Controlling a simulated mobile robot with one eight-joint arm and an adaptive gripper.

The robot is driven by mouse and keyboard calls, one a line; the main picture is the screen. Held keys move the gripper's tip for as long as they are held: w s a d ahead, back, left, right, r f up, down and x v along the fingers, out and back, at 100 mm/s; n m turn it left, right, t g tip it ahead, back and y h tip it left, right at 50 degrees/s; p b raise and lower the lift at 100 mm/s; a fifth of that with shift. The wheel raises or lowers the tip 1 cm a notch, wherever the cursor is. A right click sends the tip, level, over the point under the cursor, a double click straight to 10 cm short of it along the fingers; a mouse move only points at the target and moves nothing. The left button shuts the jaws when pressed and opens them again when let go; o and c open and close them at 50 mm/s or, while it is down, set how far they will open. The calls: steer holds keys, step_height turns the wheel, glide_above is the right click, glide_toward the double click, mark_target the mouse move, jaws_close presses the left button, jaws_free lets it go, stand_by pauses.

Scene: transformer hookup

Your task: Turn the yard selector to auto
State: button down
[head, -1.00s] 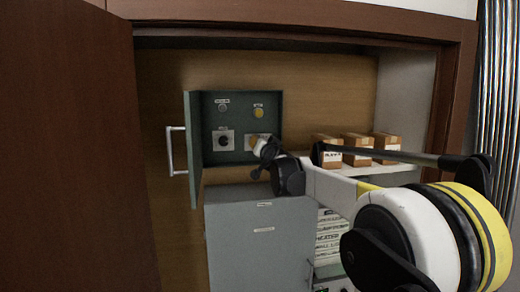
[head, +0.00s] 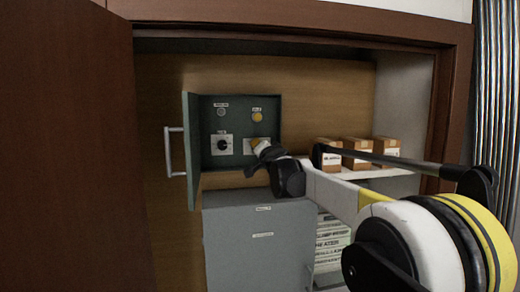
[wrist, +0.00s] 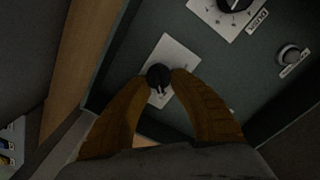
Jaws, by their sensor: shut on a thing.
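The open green control box (head: 240,132) holds two selectors on white plates in its lower row. In the wrist view my gripper (wrist: 162,79) is shut on that selector's black knob (wrist: 157,73), with one brown finger on each side. Part of its white plate (wrist: 178,52) shows around the knob. The left selector (head: 222,145) is uncovered, and its dial (wrist: 235,5) is cut by the wrist view's top edge.
A grey lamp or button (head: 221,112) and a yellow lamp (head: 258,117) sit above the selectors. The box door (head: 190,150) stands open at left, beside a handle (head: 172,150). A grey cabinet (head: 255,245) stands below. Cardboard boxes (head: 357,150) sit on a shelf at right.

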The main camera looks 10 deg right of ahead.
steer(key=c, duration=1.1)
jaws_free()
steer(key=shift+w, duration=0.1)
steer(key=s, duration=1.2)
